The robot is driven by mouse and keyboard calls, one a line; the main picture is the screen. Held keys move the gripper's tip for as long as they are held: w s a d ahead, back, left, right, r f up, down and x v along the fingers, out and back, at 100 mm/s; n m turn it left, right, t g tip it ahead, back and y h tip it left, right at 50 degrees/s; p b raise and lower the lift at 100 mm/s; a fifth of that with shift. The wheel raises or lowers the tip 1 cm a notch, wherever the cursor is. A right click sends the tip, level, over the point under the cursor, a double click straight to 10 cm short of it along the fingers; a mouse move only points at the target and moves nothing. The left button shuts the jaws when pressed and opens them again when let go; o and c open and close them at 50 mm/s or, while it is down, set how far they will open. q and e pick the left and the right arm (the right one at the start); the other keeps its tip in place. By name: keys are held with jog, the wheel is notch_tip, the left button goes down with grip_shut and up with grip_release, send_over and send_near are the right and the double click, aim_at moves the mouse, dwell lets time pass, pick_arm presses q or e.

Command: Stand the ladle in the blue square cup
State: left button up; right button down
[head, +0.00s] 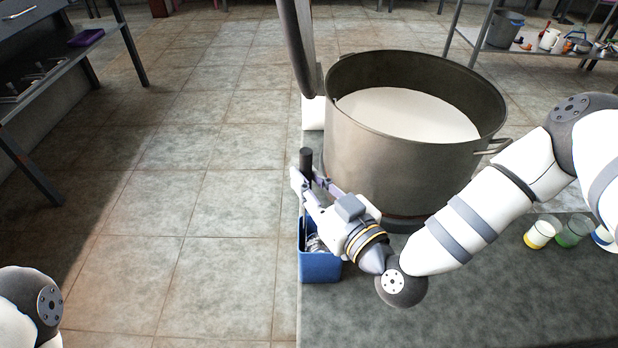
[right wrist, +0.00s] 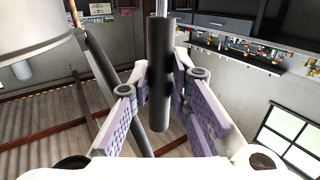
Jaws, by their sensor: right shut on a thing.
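The ladle's black handle (head: 307,163) stands about upright in the head view, between the fingers of my right gripper (head: 312,188). My right gripper is shut on this handle. The right wrist view shows the dark handle (right wrist: 160,75) between the purple finger pads, with a metal rod above it. The blue square cup (head: 320,267) is directly below the gripper, at the left edge of the grey table. Shiny metal shows inside the cup's mouth, seemingly the ladle's lower end; the gripper partly hides it. My left gripper is out of view.
A large steel pot (head: 400,165) of white liquid stands just behind the cup. Several small glasses (head: 541,232) stand at the table's right. The front of the grey table (head: 450,300) is clear. Open tiled floor lies to the left.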

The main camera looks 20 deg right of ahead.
jog(key=c, duration=1.4)
grip_release()
jog(key=shift+s+d, duration=0.1)
jog(key=v, duration=1.1)
jog(key=shift+s, duration=0.4)
